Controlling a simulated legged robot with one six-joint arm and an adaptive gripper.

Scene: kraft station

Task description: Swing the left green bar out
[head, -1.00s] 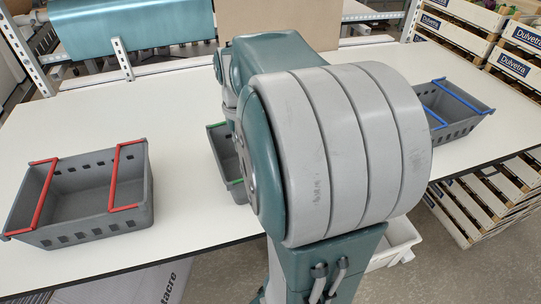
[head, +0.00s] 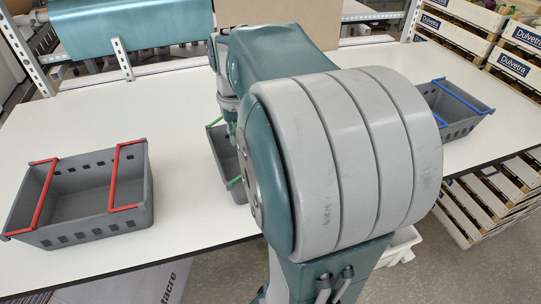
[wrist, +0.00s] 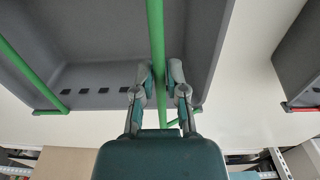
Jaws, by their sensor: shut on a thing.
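The green-barred grey crate (head: 225,160) stands mid-table in the head view, mostly hidden behind my arm. In the wrist view, its grey interior (wrist: 100,60) fills the upper left. One green bar (wrist: 155,35) runs down between the fingers of my gripper (wrist: 160,75), which is shut on it; by the red crate's side, this is the left bar. The other green bar (wrist: 28,70) crosses the crate at the picture's left, apart from my gripper. In the head view my fingers are hidden by the arm, and only short pieces of green show.
A grey crate with two red bars (head: 80,195) stands on the left of the white table (head: 150,110); a blue-barred crate (head: 455,112) stands at the right. Bare table lies between the red-barred and green-barred crates. Slatted wooden crates (head: 475,30) are stacked beyond the right end.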

